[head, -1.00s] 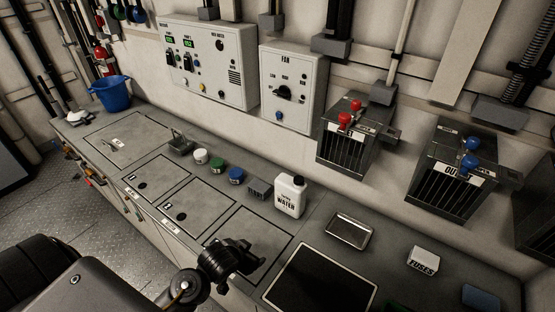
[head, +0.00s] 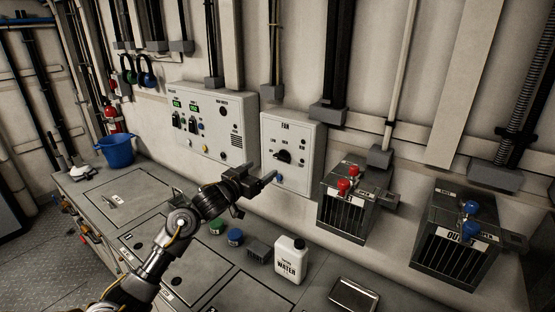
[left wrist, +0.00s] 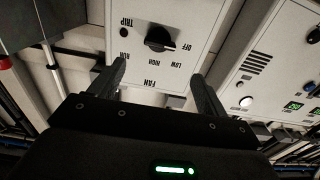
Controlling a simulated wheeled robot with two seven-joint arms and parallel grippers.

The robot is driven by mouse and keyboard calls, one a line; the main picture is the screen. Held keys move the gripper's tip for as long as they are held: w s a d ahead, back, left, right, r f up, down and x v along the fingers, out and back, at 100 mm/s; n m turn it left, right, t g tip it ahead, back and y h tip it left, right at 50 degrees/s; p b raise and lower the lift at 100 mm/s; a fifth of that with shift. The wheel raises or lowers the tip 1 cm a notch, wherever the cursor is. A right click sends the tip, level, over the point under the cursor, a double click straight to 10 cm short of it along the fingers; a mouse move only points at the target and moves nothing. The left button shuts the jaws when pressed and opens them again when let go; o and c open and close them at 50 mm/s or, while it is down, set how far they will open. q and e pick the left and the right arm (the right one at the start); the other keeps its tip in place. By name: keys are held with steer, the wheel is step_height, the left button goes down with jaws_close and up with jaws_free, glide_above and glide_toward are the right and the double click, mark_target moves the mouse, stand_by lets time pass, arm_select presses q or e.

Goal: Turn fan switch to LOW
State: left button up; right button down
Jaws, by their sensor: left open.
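The grey fan panel (head: 306,132) is on the back wall and carries the black fan switch (head: 283,157). In the left wrist view the panel is upside down, and the fan switch (left wrist: 159,39) is at the top centre. Its bar appears to lie toward the OFF label (left wrist: 187,47); the LOW label (left wrist: 175,65) is just below. My left gripper (head: 268,181) is open and empty, in front of the panel's lower left. In the left wrist view its fingers (left wrist: 158,72) are spread below the switch, apart from it. My right gripper is not in view.
A larger control panel (head: 210,124) is left of the fan panel. A box with red handles (head: 345,208) projects to the right. A white water jug (head: 290,261) and a blue-lidded jar (head: 235,237) stand on the counter below.

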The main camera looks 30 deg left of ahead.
mark_target(279, 157)
arm_select(q)
steer(key=w, duration=0.3)
steer(key=w+d+p, duration=0.1)
steer(key=w, duration=0.1)
steer(key=w+p, duration=0.1)
steer(key=w, duration=0.2)
steer(key=shift+w+d+r, duration=0.1)
steer(key=shift+w+d, duration=0.05)
steer(key=shift+w, duration=0.2)
steer(key=shift+w+d, duration=0.1)
steer(key=shift+w, duration=0.65)
steer(key=c, duration=1)
